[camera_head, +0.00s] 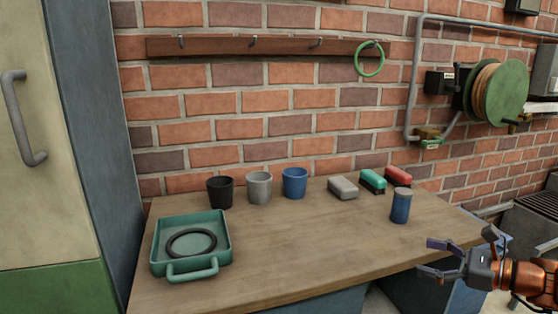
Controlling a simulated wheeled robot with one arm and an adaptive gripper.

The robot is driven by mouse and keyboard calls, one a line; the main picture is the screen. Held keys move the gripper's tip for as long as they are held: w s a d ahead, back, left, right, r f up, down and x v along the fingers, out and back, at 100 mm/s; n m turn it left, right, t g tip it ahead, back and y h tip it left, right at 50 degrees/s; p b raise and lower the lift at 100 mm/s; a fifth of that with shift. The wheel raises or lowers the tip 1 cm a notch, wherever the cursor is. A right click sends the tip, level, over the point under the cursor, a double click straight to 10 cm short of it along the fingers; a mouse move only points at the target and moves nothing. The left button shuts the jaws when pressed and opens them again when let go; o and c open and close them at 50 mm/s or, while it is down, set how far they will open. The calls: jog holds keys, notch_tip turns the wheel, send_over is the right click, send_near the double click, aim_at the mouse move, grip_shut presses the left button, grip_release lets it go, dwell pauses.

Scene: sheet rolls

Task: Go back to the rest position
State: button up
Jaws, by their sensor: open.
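My gripper (428,258) is at the lower right, its two fingers spread apart and pointing left. It is open, with nothing between the fingers. It hangs by the right front corner of the wooden table (300,255). My orange and black arm reaches in from the right edge. The nearest object to the gripper is a blue canister (401,207) with a grey top, standing upright on the table, apart from the fingers.
A green tray (225,240) holding a black ring (192,243) is at the table's left. Black (220,192), grey (259,188) and blue (295,183) cups and grey (343,188), green (372,182) and red (398,177) blocks stand behind. A green ring (370,73) hangs from the rail (220,46). The table's middle is clear.

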jog(key=s+a+f+n+g+h, duration=0.1)
jog(key=s+a+f+n+g, duration=0.1)
jog(key=s+a+n+g, duration=0.35)
jog(key=s+a+f+n+g, duration=0.2)
jog(key=a+n, duration=0.1)
jog(key=a, duration=0.6)
jog(key=s+a+f+n+g+h, duration=0.1)
jog(key=s+a+f+n+g, duration=0.2)
jog(key=a, duration=0.4)
jog(key=s+d+f+n+g+h, duration=0.2)
jog(key=s+f+n+g+h, duration=0.15)
jog(key=s+n+h, duration=0.85)
jog(key=s+r+y+p, duration=0.1)
jog(key=s+r+p, duration=0.2)
jog(key=r+p, duration=0.8)
jog(key=s+r+n+t+y+p, duration=0.1)
jog(key=s+r+p, duration=0.2)
jog(key=r+p, duration=0.8)
jog(key=shift+d+r, duration=0.4)
jog(key=shift+r, duration=0.15)
